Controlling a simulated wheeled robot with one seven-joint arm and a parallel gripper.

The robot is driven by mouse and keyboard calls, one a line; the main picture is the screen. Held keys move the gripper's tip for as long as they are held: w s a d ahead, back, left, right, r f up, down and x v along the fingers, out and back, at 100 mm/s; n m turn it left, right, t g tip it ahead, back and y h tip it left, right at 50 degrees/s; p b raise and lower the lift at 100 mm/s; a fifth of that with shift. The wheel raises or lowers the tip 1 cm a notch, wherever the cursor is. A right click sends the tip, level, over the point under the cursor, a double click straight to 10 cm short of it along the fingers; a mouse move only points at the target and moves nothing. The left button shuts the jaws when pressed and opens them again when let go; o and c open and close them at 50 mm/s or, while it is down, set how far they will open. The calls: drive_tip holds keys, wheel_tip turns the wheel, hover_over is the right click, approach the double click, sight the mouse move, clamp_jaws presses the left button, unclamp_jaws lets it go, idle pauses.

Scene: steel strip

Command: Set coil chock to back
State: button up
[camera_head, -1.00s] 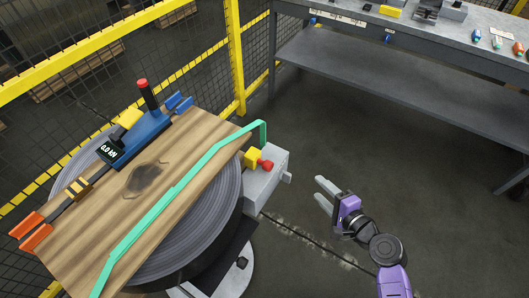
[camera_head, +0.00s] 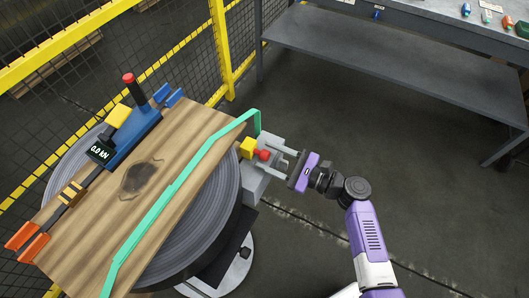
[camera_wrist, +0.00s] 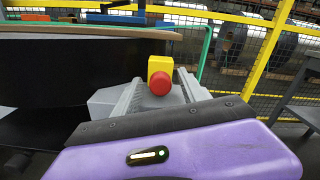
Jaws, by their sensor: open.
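The coil chock shows as a grey housing (camera_head: 252,182) beside the coil, with a yellow block (camera_head: 247,148) and a red knob (camera_head: 264,155) on it. In the wrist view the yellow block (camera_wrist: 160,65) stands behind the red knob (camera_wrist: 160,84), which faces me. My gripper (camera_head: 276,157) is open, its grey fingers pointing left at the knob. In the wrist view the fingers of my gripper (camera_wrist: 160,92) lie left and right of the knob. I cannot tell whether they touch it. Part of the housing is hidden behind the fingers.
A large dark coil (camera_head: 215,218) lies under a wooden board (camera_head: 180,165). A green strip (camera_head: 165,200) and a blue tool with a display (camera_head: 135,138) lie on the board. A yellow mesh fence (camera_head: 219,45) stands behind. A grey workbench (camera_head: 400,60) is at the back right. The floor to the right is clear.

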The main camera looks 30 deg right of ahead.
drive_tip(key=shift+x, duration=0.8)
clamp_jaws()
idle(0.9)
